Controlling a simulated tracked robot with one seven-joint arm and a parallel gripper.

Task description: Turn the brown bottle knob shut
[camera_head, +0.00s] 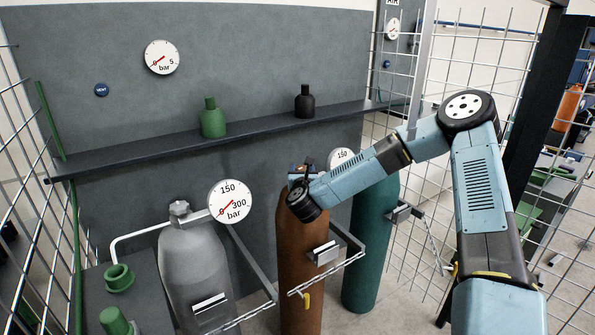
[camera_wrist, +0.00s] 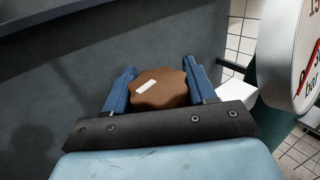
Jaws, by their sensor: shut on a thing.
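The brown bottle (camera_head: 301,262) stands upright between a grey bottle and a green bottle in the head view. Its top is mostly hidden behind my wrist. In the wrist view the brown knob (camera_wrist: 158,88) has a lobed rim and a short white mark on its top, pointing up and to the right. My gripper (camera_wrist: 160,86) has its two blue fingers on the left and right sides of the knob and is shut on it. In the head view my gripper (camera_head: 302,172) is at the top of the brown bottle.
The grey bottle (camera_head: 195,270) with a gauge (camera_head: 230,201) stands left, the green bottle (camera_head: 371,245) right. A shelf (camera_head: 150,155) behind holds a small green bottle (camera_head: 213,120) and a black one (camera_head: 305,103). Chains and brackets cross the bottles' fronts. Wire mesh (camera_head: 480,60) stands at right.

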